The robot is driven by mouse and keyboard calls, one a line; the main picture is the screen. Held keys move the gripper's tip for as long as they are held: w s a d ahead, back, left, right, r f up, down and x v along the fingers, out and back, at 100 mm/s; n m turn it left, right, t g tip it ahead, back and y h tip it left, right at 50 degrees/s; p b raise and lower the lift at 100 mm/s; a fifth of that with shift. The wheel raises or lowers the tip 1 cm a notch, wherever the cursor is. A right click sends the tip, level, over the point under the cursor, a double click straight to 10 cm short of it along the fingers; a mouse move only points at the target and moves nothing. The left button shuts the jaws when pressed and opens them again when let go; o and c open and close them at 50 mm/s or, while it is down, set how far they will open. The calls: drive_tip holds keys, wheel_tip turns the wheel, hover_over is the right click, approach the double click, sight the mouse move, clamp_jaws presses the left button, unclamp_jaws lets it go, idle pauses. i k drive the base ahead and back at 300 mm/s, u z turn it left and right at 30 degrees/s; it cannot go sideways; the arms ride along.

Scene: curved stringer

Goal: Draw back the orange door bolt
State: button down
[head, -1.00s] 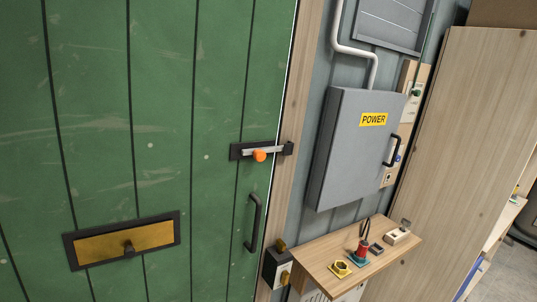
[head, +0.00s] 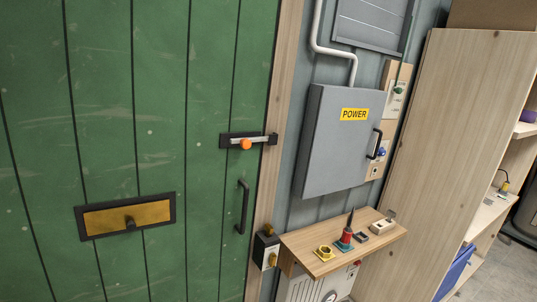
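The door bolt is a pale metal bar (head: 259,140) with an orange knob (head: 246,144). It sits on a dark plate (head: 228,141) on the green door (head: 160,100). The bar reaches right to a dark keeper (head: 272,139) at the wooden door frame, so the bolt stands across the door's edge. My gripper is not in view.
A black door handle (head: 243,207) and a brass mail flap (head: 128,216) are below the bolt. Right of the frame (head: 268,195) hang a grey POWER cabinet (head: 340,150) and a small wooden shelf (head: 300,243) carrying several small items. A tall wooden shelving unit (head: 430,150) stands farther right.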

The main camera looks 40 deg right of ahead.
sight(245, 143)
drive_tip(key=k, duration=0.9)
drive_tip(key=z, duration=0.7)
drive_tip(key=i, duration=2.45)
drive_tip(key=u, duration=0.65)
